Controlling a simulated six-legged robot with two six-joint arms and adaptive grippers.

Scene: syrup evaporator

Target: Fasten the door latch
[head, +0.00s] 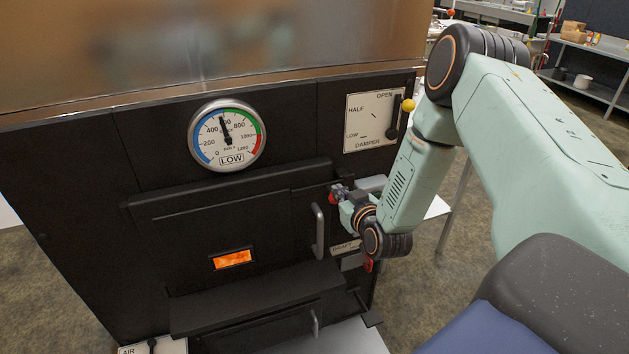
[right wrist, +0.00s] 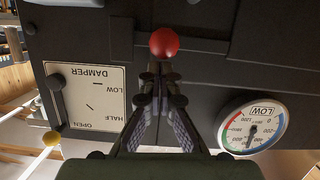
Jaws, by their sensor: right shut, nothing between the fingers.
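The black firebox door (head: 180,240) appears closed on the front of the evaporator. It has a grey vertical handle (head: 318,232) near its right edge and a small glowing orange window. A red ball knob (head: 333,199), seemingly the door latch's, sits at the door's upper right; the rest of the latch is hidden or too dark to make out. My right gripper (head: 342,193) is at the knob. In the right wrist view, the red knob (right wrist: 164,42) is just beyond the tips of my right gripper (right wrist: 158,72). The fingers are shut and empty; I cannot tell whether they touch the knob. My left gripper is not in view.
A round gauge (head: 228,135) is above the door. The damper plate (head: 374,121), with a yellow-knobbed lever, is at upper right. A draft plate (head: 345,247) is partly hidden below my right wrist. A ledge (head: 255,298) juts out under the door. Metal shelves stand far right.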

